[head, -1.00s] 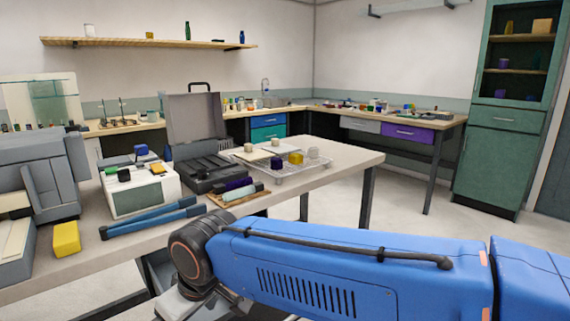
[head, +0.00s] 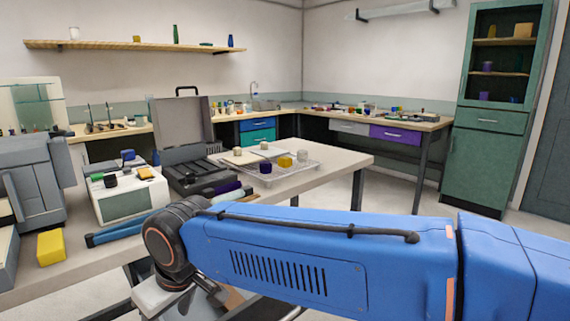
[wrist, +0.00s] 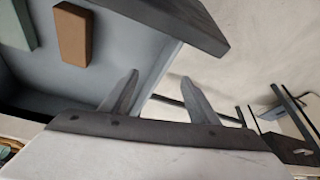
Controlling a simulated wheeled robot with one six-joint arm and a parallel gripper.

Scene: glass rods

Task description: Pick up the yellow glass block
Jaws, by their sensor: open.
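A yellow block (head: 51,247) lies on the near left of the table in the head view. A smaller yellow piece (head: 285,162) sits on the wire tray in the middle of the table. I cannot tell which is the glass one. My blue arm crosses the lower part of the head view, and my gripper cannot be made out there. In the wrist view my gripper (wrist: 160,76) is open, its two grey fingers apart with nothing between them. No yellow block shows in the wrist view.
The table (head: 340,165) also bears an open dark case (head: 190,170), a white box (head: 125,200) and the wire tray (head: 305,170). Blue handles (head: 120,232) lie partly behind my arm. A brown block (wrist: 74,34) and a green block (wrist: 20,25) show in the wrist view.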

